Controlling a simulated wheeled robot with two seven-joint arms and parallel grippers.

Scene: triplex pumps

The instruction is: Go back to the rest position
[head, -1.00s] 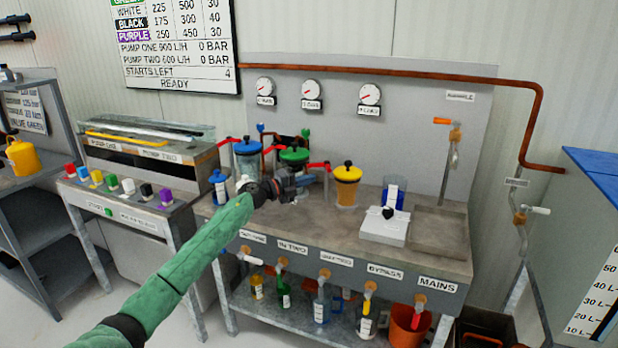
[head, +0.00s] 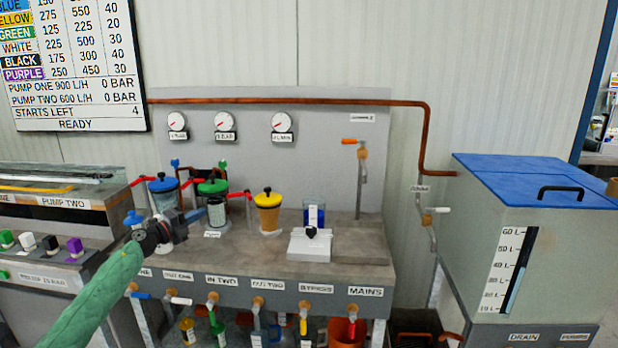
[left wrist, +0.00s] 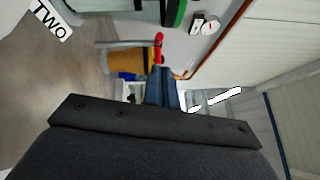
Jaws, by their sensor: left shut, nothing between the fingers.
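My left gripper (head: 196,214) reaches in from the lower left in the head view on a green arm. It is shut and empty, held over the left part of the bench (head: 350,262), in front of the blue-lidded and green-lidded canisters. In the left wrist view its blue fingers (left wrist: 162,88) are together, with part of the yellow canister (left wrist: 125,62) behind them. My right gripper is not in view.
The green-lidded canister (head: 214,188) and yellow-lidded canister (head: 267,212) stand close to the gripper. A white device (head: 311,244) sits farther right on the bench. Valve handles (head: 213,297) line the bench front. A large blue-lidded tank (head: 500,235) stands at the right.

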